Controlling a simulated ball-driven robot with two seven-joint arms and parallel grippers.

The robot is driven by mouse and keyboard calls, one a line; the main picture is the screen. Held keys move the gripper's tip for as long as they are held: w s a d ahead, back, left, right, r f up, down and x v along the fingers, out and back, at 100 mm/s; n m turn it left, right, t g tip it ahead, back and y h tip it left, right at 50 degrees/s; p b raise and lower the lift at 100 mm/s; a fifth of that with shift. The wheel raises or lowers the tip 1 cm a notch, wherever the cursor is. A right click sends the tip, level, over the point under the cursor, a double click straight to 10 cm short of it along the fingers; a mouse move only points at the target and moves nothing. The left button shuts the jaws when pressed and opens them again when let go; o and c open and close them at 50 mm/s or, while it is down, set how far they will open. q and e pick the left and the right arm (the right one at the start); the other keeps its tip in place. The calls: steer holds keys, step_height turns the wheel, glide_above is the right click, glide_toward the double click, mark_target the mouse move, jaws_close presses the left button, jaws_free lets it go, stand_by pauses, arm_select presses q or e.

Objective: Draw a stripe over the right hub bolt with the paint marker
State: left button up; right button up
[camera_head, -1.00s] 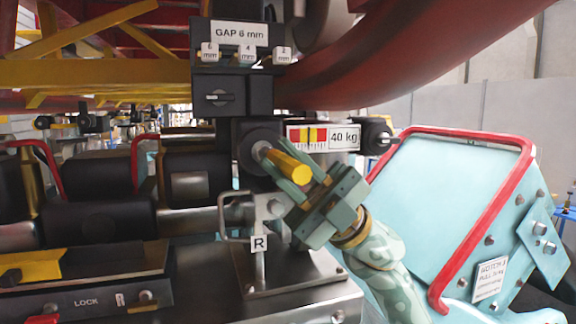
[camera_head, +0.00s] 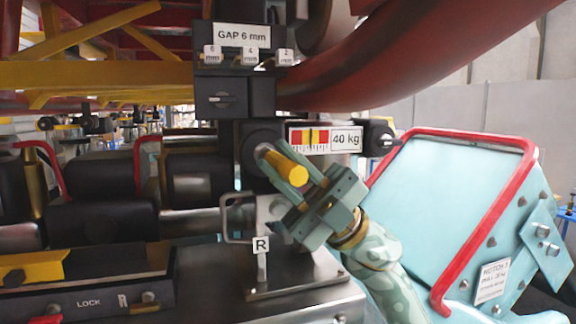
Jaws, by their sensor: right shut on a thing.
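My right gripper (camera_head: 308,190) comes in from the lower right and is shut on the yellow paint marker (camera_head: 284,174). The marker is tilted, and its grey tip end points up and left at the dark round hub (camera_head: 258,142). The tip is at or very close to the hub face; I cannot tell whether it touches. The right hub bolt is not clearly visible behind the marker and gripper. No paint stripe can be made out. My left gripper is not in view.
A "40 kg" gauge plate (camera_head: 324,139) is just above my gripper. A metal bracket marked R (camera_head: 261,245) stands below the hub. A pale blue panel with red edging (camera_head: 440,190) is at right. A "GAP 6 mm" sign (camera_head: 242,36) hangs above.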

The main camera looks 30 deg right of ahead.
mark_target(303, 184)
steer(key=shift+a, duration=0.1)
steer(key=shift+s+a, duration=0.1)
steer(key=shift+s, duration=0.25)
steer(key=shift+s+a+p, duration=0.25)
steer(key=shift+s+p, duration=0.1)
steer(key=shift+s, duration=0.7)
steer(key=shift+s+a+p, duration=0.25)
steer(key=shift+s+p, duration=0.05)
steer(key=shift+s, duration=0.7)
